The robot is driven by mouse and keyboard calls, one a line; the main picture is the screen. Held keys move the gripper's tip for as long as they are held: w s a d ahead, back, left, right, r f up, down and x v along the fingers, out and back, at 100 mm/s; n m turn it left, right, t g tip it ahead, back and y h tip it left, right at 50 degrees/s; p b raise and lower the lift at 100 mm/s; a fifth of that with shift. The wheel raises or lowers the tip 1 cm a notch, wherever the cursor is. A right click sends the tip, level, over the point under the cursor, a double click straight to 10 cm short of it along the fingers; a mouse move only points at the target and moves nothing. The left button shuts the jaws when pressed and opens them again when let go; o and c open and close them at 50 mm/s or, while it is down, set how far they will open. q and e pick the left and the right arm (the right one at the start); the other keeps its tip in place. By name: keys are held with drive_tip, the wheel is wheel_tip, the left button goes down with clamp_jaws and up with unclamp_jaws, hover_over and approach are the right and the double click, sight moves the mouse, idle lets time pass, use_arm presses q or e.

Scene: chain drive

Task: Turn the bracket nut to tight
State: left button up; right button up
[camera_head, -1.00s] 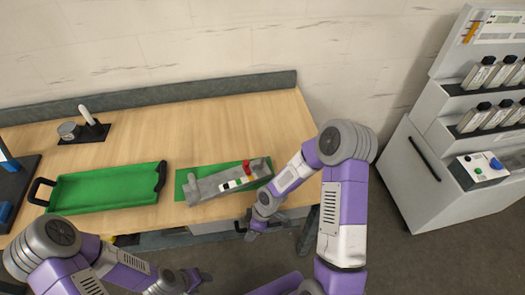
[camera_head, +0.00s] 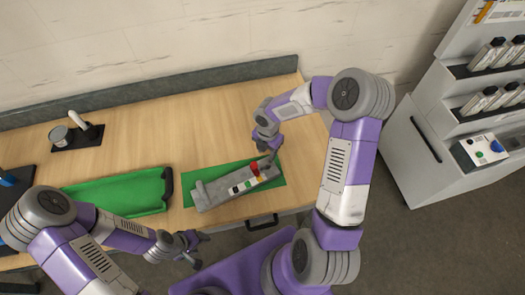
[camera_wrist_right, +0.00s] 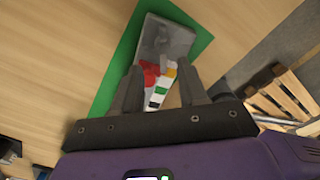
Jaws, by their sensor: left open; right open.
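A grey bracket fixture (camera_head: 212,195) lies on a green mat (camera_head: 187,196) near the table's front edge. A red piece (camera_head: 255,168), perhaps the bracket nut, sits near its right end beside a strip of white, green, black and yellow patches (camera_head: 241,186). My right gripper (camera_head: 272,156) is over that end. In the right wrist view, its open fingers (camera_wrist_right: 160,88) straddle the red piece (camera_wrist_right: 150,74) and strip, with the bracket's grey end (camera_wrist_right: 166,40) beyond. I cannot tell whether they touch anything. My left gripper (camera_head: 193,247) is open and empty in front of the table.
A green tray (camera_head: 118,195) with dark handles lies left of the mat, partly behind my left arm. A dark pad with a metal cup (camera_head: 58,135) and a white-handled tool (camera_head: 79,120) is at the back left. A grey cabinet (camera_head: 420,145) with bottles stands right.

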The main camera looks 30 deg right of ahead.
sight(267, 163)
drive_tip(key=f, duration=0.5)
drive_tip(key=shift+s+f, duration=0.2)
drive_tip(key=shift+s, duration=0.15)
drive_tip(key=shift+f, duration=0.65)
drive_tip(key=shift+w+b, duration=0.1)
drive_tip(key=shift+b, duration=0.25)
clamp_jaws()
